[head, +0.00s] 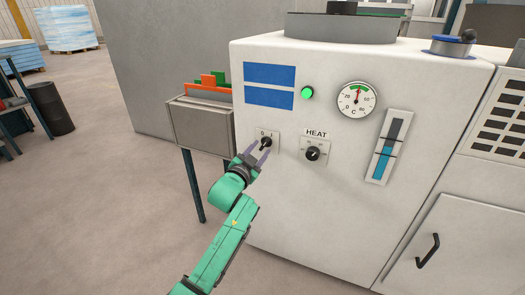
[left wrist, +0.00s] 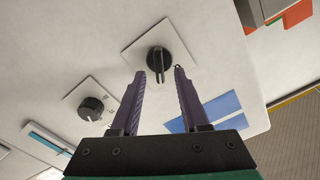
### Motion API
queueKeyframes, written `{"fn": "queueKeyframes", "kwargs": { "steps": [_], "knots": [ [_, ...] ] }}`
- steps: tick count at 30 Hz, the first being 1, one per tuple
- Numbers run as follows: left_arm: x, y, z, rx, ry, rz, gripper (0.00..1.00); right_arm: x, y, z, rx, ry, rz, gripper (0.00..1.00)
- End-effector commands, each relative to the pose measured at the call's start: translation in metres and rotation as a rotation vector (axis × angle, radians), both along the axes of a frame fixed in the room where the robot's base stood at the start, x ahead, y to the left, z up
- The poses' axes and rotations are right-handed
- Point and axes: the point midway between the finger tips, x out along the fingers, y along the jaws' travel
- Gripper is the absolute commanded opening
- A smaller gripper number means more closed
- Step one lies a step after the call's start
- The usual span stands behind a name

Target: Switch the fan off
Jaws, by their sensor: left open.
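A black rotary switch (head: 266,142) sits on a small white plate marked 0 and 1 on the front of the white machine (head: 320,215). It also shows in the left wrist view (left wrist: 158,60), with its grip bar running roughly up and down the picture. Which mark it points to is too small to tell. My left gripper (head: 259,153) is open at the switch. In the left wrist view its two purple fingers (left wrist: 161,72) stand on either side of the switch, with no clear contact. My right gripper is not in view.
The HEAT knob (head: 312,154) is right of the switch. A lit green button (head: 307,93), a round gauge (head: 357,98) and a blue level indicator (head: 388,146) are on the same face. A grey box (head: 203,124) with orange and green pieces stands at the left.

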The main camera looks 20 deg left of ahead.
Motion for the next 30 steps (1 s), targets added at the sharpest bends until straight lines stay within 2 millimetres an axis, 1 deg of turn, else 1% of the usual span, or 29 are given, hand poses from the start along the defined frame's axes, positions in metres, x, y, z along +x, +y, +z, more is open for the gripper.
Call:
{"fn": "queueKeyframes", "kwargs": {
  "steps": [1, 4, 7, 12, 13, 14, 15, 16, 17, 27, 28, 30],
  "knots": [
    [0.009, 0.0, -0.001, -0.001, -0.002, 0.0, 0.45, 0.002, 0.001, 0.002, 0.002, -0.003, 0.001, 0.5],
    [0.021, -0.001, -0.001, -0.002, 0.0, -0.001, 0.45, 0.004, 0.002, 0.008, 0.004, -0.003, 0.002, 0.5],
    [0.025, -0.001, -0.001, -0.002, 0.001, -0.001, 0.45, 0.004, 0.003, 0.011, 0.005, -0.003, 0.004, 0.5],
    [0.025, -0.001, -0.001, -0.001, 0.001, -0.002, 0.45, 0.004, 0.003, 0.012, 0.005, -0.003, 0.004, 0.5],
    [0.025, -0.001, -0.001, -0.001, 0.001, -0.001, 0.41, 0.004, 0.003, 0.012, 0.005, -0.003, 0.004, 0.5],
    [0.025, -0.001, -0.001, -0.002, 0.001, -0.001, 0.3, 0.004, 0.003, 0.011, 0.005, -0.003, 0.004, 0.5],
    [0.025, -0.001, -0.001, -0.001, 0.001, -0.001, 0.14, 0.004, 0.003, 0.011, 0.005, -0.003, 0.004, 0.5],
    [0.025, 0.0, -0.001, -0.001, 0.001, -0.001, 0.03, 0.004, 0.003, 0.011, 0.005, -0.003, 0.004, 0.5],
    [0.025, -0.001, -0.001, -0.001, 0.001, -0.001, 0.0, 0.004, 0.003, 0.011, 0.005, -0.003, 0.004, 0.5],
    [0.025, -0.001, 0.0, -0.02, 0.002, -0.001, 0.0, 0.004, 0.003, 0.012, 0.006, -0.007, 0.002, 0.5],
    [0.025, 0.0, 0.0, -0.026, 0.002, -0.001, 0.0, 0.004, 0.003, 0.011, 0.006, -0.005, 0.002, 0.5],
    [0.025, 0.0, 0.0, -0.046, 0.003, -0.001, 0.0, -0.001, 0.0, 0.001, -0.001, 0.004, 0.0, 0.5]
  ]
}}
